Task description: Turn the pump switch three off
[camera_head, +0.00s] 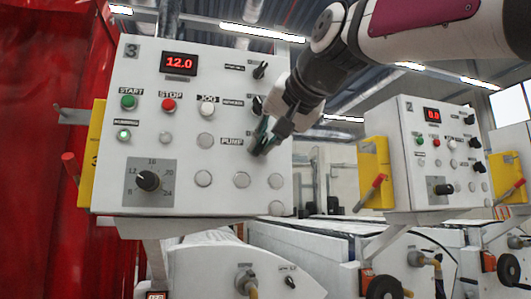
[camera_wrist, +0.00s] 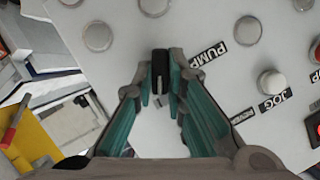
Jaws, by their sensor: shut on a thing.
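The control box marked 3 (camera_head: 215,85) stands at the left of the head view, with a red "12.0" display. My gripper (camera_head: 262,138) reaches its right side from the upper right, beside the PUMP label (camera_head: 232,142). In the wrist view, my gripper (camera_wrist: 160,82) has its teal-padded fingers on both sides of the black pump switch (camera_wrist: 160,64), shut on it. The switch's long handle lies nearly upright in the wrist picture. In the head view the fingers mostly hide the switch. The PUMP label (camera_wrist: 208,54) is right of it in the wrist view.
Above the gripper are two more black switches, one at the top (camera_head: 260,70). Buttons and a dial (camera_head: 149,181) fill the left side. Box 2 (camera_head: 430,150) with yellow sides stands to the right. A red curtain (camera_head: 45,130) hangs at the left.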

